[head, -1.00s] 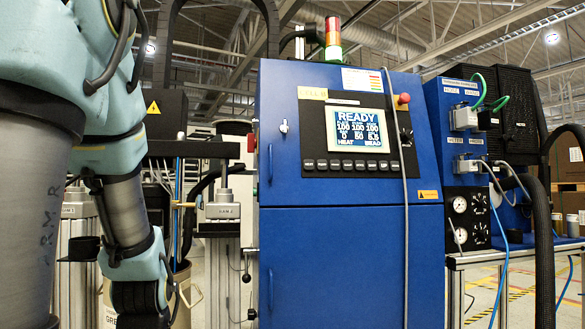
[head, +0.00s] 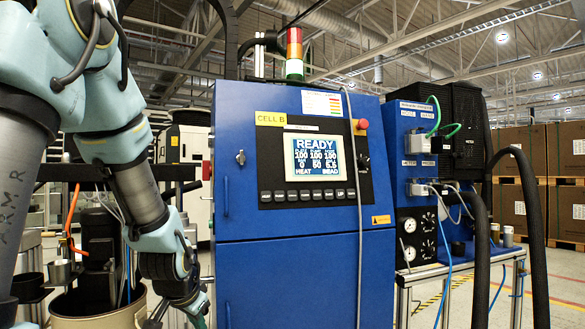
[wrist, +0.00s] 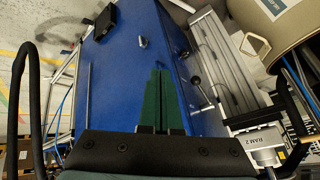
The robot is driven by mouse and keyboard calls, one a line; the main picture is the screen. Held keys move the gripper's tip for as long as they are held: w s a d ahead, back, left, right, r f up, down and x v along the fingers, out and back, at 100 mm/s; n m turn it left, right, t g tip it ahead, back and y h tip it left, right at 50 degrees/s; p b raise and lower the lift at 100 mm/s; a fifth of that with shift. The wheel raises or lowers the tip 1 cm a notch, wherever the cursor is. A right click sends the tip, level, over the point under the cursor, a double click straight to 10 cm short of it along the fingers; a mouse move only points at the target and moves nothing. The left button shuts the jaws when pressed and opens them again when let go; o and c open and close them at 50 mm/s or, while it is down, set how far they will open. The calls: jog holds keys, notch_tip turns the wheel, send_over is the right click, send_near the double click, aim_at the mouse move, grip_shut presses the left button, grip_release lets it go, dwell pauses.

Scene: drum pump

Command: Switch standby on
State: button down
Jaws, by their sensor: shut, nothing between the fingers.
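The blue control cabinet (head: 295,270), labelled CELL B, stands upright in the middle of the head view. Its lit display (head: 316,157) reads READY, with HEAT and BEAD along the bottom. A row of black buttons (head: 308,195) runs below the display; their labels are too small to read, so I cannot tell which is standby. My gripper (wrist: 161,76) shows two green fingers, shut and empty, in the wrist view. The blue cabinet (wrist: 110,85) lies beyond them, seen tilted. In the head view my wrist hangs low, left of the cabinet, and the fingers are cut off.
A red knob (head: 362,124) and a rotary switch (head: 361,160) sit right of the display. A grey cable (head: 360,240) hangs down the cabinet front. A drum (head: 95,312) stands lower left. Right are a blue unit with gauges (head: 409,238), a thick black hose (head: 538,240) and stacked boxes (head: 515,170).

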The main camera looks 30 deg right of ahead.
aim_at(293, 194)
jog(key=w+d+r+m+t+h+p, duration=0.1)
jog(key=d+r+m+t+h+p, duration=0.1)
jog(key=d+r+m+h+p, duration=0.6)
jog(key=d+r+m+p, duration=0.2)
jog(key=d+r+p, duration=0.5)
jog(key=d+r, duration=1.1)
jog(key=shift+d+r+p, duration=0.15)
jog(key=shift+r+p, duration=0.2)
jog(key=shift+r, duration=0.6)
jog(key=shift+w, duration=0.1)
jog(key=shift+w+d+f+p, duration=0.15)
jog(key=shift+w+f+p, duration=0.15)
jog(key=shift+w, duration=1.1)
jog(key=shift+w+d+f+p, duration=0.2)
jog(key=shift+w+f+p, duration=0.1)
jog(key=shift+w, duration=1.15)
jog(key=shift+w+d+f+p, duration=0.2)
jog(key=shift+w+p, duration=0.1)
jog(key=shift+w, duration=1.1)
jog(key=shift+w, duration=0.1)
jog(key=shift+w+f, duration=0.1)
jog(key=shift+w, duration=0.2)
